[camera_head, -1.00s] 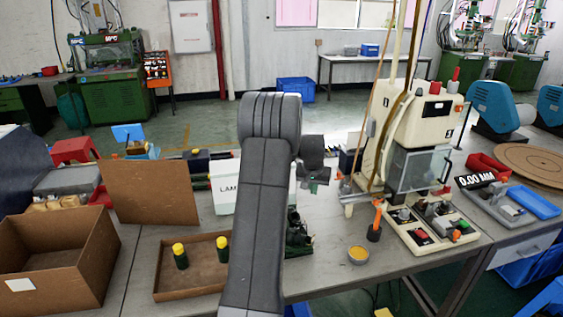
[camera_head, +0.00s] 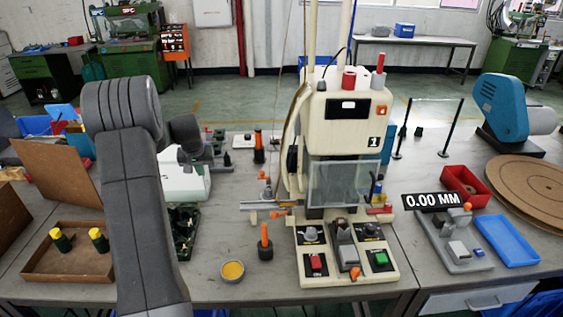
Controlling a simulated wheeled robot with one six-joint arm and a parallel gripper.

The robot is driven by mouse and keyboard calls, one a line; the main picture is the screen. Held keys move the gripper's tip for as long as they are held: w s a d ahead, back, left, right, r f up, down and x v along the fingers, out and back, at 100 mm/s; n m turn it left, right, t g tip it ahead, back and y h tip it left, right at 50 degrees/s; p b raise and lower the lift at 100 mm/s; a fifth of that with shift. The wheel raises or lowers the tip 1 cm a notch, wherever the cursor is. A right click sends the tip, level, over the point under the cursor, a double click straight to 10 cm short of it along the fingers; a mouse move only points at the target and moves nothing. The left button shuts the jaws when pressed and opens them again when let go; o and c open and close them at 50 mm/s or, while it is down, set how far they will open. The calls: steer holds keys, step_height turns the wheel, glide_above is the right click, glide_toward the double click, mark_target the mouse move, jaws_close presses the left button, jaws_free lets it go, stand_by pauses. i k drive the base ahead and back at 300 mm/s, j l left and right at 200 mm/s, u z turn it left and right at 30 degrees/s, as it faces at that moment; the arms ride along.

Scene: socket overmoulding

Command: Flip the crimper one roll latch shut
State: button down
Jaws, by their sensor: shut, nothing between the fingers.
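The crimper (camera_head: 345,130) is the cream machine marked 1, standing upright at the middle right of the bench. A clear guard (camera_head: 343,185) covers its front. A metal rail (camera_head: 262,206) with small orange parts sticks out from its left side. I cannot tell which small part is the roll latch, or how it stands. My gripper (camera_head: 192,158) is at the left, beyond my raised arm, small and partly hidden. It is shut and empty, and well apart from the crimper.
An orange-handled tool (camera_head: 265,242) and a round yellow-filled dish (camera_head: 232,271) stand before the crimper's left side. A cardboard tray (camera_head: 45,277) with two yellow-capped bottles lies at left. A red bin (camera_head: 466,186) and blue tray (camera_head: 508,241) are at right.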

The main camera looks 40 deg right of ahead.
mark_target(262, 174)
steer(key=k+l, duration=0.1)
steer(key=l, duration=0.25)
steer(key=k+l, duration=0.15)
steer(key=l, duration=0.15)
steer(key=i+l, duration=0.1)
steer(key=l, duration=0.2)
steer(key=i+l, duration=0.15)
steer(key=l, duration=0.15)
